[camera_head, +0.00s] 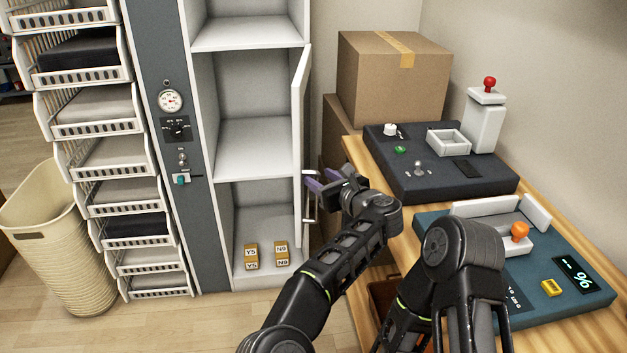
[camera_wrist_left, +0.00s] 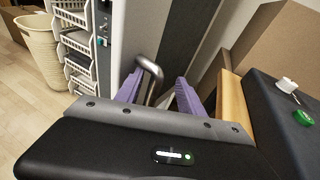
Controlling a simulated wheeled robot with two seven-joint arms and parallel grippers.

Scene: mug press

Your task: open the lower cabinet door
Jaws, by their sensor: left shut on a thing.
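The lower cabinet door (camera_head: 300,110) is white and stands swung open at the right side of the white cabinet (camera_head: 254,128), seen nearly edge-on. Its metal bar handle (camera_wrist_left: 150,78) shows between my purple fingers in the left wrist view. My left gripper (camera_head: 317,186) is shut on this handle, at the outer face of the door; its fingers hide part of the handle in the head view. The lower compartment (camera_head: 258,212) is exposed, with several small yellow labelled blocks (camera_head: 251,256) on its floor. My right gripper is not in view.
A wooden table (camera_head: 398,262) at right holds a dark control panel (camera_head: 436,183) and a blue panel (camera_head: 545,283). A cardboard box (camera_head: 392,80) stands behind. White baskets (camera_head: 110,160) and a cream bin (camera_head: 62,240) are at left. Floor before the cabinet is clear.

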